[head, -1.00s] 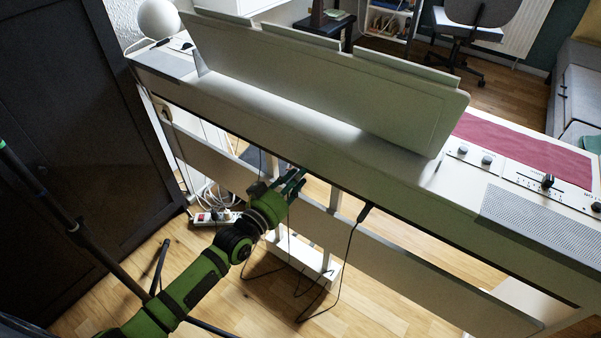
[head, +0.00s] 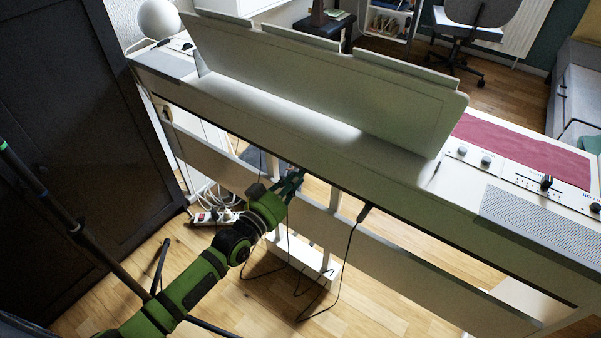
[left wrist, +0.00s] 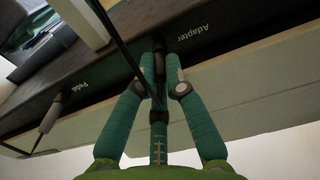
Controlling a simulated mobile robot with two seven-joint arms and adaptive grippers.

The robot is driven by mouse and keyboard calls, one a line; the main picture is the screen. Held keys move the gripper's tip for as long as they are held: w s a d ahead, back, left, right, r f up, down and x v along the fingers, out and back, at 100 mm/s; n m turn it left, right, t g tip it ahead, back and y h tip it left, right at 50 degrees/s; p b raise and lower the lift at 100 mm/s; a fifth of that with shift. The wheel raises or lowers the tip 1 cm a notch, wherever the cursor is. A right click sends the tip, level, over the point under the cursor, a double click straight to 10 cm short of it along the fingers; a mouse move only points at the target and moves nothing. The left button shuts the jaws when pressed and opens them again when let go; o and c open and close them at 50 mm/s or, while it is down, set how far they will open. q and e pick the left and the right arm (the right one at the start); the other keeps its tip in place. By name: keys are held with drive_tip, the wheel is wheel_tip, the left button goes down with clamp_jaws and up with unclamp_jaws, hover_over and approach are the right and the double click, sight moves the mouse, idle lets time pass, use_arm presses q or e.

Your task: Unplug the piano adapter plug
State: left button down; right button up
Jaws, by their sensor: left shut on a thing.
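The digital piano (head: 330,165) stands across the head view with its rear side toward me. My left gripper (head: 293,182) is at its lower rear edge. In the left wrist view, my left gripper (left wrist: 158,80) is shut on the dark adapter plug (left wrist: 158,62), one green finger on each side. The plug is beside the printed word "Adapter" on the dark underside. Its tip meets that underside; I cannot tell how deep it sits. A dark cable crosses in front of the fingers. My right gripper is not in view.
Another plug (left wrist: 51,116) sits by the word "Pedal"; it also shows in the head view (head: 364,211). Its cable hangs to the floor. A white power strip (head: 213,216) with cables lies by the dark cabinet (head: 85,130). The piano's lower crossboard (head: 415,268) is near my arm.

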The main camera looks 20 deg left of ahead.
use_arm(q)
drive_tip(key=shift+s+a+p, duration=0.25)
drive_tip(key=shift+s+p, duration=0.2)
drive_tip(key=shift+s, duration=0.25)
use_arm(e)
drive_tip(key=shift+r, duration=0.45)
use_arm(q)
drive_tip(key=shift+p+v, duration=1.15)
drive_tip(key=shift+v, duration=1.25)
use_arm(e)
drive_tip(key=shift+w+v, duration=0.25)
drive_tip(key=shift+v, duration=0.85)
use_arm(q)
drive_tip(key=shift+d, duration=0.1)
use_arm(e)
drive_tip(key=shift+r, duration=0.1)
